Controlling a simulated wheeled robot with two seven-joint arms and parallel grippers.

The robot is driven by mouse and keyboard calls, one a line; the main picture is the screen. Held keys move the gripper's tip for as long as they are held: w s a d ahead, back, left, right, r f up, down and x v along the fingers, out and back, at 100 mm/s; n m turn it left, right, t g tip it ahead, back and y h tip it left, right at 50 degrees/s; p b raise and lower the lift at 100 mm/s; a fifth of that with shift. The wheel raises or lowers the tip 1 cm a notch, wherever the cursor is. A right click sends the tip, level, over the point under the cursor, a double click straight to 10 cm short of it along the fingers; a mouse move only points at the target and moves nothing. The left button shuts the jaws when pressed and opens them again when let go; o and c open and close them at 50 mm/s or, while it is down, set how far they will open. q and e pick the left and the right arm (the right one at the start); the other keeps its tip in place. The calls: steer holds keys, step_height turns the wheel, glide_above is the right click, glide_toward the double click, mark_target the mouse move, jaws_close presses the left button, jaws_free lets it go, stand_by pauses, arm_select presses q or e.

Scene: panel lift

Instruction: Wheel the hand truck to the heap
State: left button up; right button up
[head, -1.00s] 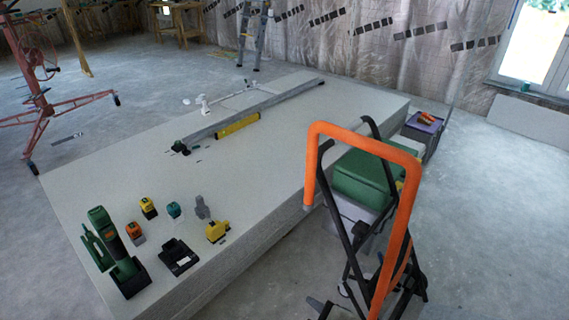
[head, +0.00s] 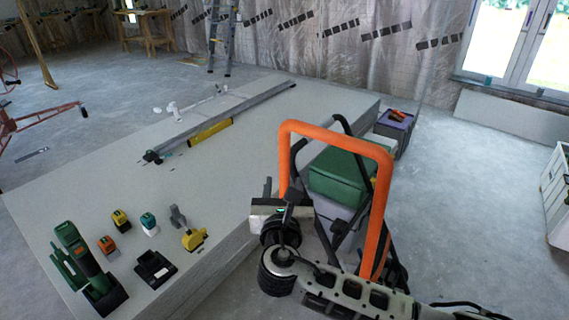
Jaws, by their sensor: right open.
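The hand truck (head: 375,235) stands upright at the right side of the stack of pale boards, with an orange loop handle and a dark frame. My right gripper (head: 281,193) is open at the left leg of the orange handle. I cannot tell whether the handle leg lies between its fingers. My right forearm comes in from the lower right and hides the lower part of the hand truck. My left gripper is out of view. The heap is not clearly identifiable; the large flat stack of boards (head: 225,190) is the only pile that shows.
Power tools (head: 85,255) and a yellow level (head: 210,131) lie on the stack. A green-lidded box (head: 338,172) and a purple-topped box (head: 394,122) stand behind the hand truck. A white crate (head: 558,195) is at the right edge. Floor between is clear.

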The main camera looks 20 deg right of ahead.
mark_target(286, 166)
steer(key=x, duration=0.9)
steer(key=shift+s+b, duration=0.1)
steer(key=shift+b, duration=0.2)
jaws_close()
steer(key=shift+d+f, duration=0.1)
